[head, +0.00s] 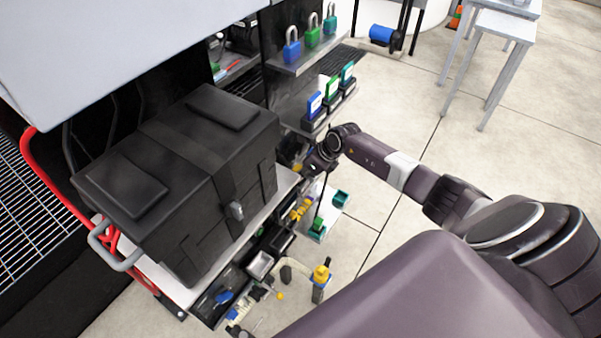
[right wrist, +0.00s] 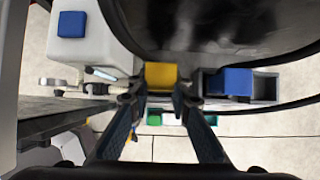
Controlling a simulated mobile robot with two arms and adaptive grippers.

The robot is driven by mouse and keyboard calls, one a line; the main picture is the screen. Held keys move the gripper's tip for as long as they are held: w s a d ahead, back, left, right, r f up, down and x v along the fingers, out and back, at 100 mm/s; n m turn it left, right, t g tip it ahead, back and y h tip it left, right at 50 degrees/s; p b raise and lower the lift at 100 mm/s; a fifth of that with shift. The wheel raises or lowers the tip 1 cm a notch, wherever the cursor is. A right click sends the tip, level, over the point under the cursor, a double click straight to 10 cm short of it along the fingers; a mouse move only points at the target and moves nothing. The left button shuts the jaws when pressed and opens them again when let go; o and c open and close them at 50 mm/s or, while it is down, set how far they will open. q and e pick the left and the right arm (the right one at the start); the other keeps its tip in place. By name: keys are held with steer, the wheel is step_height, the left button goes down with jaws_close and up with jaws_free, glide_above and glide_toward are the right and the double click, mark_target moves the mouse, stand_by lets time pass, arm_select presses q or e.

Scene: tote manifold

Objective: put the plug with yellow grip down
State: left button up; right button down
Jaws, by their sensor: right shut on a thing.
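My right gripper (right wrist: 160,94) is shut on the plug with yellow grip (right wrist: 161,76) in the right wrist view. The yellow block sits between the two fingertips. The rest of the plug is hidden. In the head view my right gripper (head: 312,166) is beside the black case, below the shelf of coloured blocks. A small patch of the yellow grip (head: 298,167) shows there, mostly covered by the gripper. What lies directly under the plug cannot be told. My left gripper is not in view.
A large black case (head: 190,165) stands on a pale shelf at left. Padlocks (head: 312,38) and coloured blocks (head: 331,95) stand on shelves above. Below are small trays (head: 261,264) and a yellow-topped fitting (head: 321,273). Open floor (head: 420,80) lies at right.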

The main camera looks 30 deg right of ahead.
steer(key=shift+f, duration=0.1)
steer(key=c, duration=1.8)
jaws_free()
steer(key=shift+o, duration=0.2)
steer(key=shift+s+d+r, duration=0.2)
steer(key=shift+r, duration=0.35)
steer(key=shift+b+v, duration=0.3)
steer(key=shift+v, duration=0.85)
steer(key=s+d+b, duration=0.1)
steer(key=s+d, duration=0.3)
steer(key=s, duration=0.7)
steer(key=shift+d+b, duration=0.15)
steer(key=shift+b, duration=0.15)
